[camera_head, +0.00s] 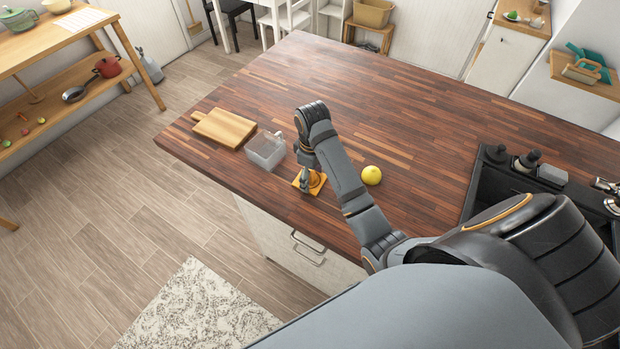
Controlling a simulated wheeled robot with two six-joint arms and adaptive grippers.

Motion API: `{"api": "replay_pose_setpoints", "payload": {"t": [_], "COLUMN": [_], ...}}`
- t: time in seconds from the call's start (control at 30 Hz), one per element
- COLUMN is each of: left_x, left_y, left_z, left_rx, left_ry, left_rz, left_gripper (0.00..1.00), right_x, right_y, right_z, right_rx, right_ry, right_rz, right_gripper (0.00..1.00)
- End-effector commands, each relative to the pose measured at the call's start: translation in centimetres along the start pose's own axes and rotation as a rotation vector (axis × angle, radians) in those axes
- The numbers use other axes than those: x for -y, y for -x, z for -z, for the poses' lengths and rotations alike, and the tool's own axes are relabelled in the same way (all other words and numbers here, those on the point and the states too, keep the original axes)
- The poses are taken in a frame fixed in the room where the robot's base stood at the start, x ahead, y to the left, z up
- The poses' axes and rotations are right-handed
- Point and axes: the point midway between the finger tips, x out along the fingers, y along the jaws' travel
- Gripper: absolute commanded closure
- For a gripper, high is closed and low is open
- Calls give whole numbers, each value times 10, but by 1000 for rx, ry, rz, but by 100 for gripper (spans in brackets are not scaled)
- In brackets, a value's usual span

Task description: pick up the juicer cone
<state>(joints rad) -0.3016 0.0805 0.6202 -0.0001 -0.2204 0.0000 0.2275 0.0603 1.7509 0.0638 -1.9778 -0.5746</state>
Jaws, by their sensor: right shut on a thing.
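My right gripper (306,180) points down at the near edge of the wooden counter. It is shut on the juicer cone (316,179), a small orange piece largely hidden by the gripper and wrist. A flat orange square base (297,182) shows right under and around it. I cannot tell whether the cone touches this base or is just above it. My left gripper is not in view.
A lemon (371,175) lies to the right of my forearm. A dark sink (484,187) is at the right. The counter's (400,95) far middle is clear.

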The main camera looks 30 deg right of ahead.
Motion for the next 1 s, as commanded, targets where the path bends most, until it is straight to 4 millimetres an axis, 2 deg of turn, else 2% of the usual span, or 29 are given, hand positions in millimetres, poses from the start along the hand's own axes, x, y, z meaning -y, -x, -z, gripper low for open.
{"api": "replay_pose_setpoints", "payload": {"t": [0.03,0.3,0.4,0.8,1.0], "left_x": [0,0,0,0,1], "left_y": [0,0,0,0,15], "left_z": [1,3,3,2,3], "left_rx": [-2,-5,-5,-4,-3], "left_ry": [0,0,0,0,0], "left_rz": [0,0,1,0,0], "left_gripper": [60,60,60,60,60], "right_x": [0,0,1,2,1], "right_y": [0,-2,-2,-4,10], "right_z": [0,-1,-1,-2,-1], "right_rx": [0,3,5,10,10], "right_ry": [0,0,0,0,-1], "right_rz": [0,1,3,9,10], "right_gripper": [46,83,94,95,95]}}
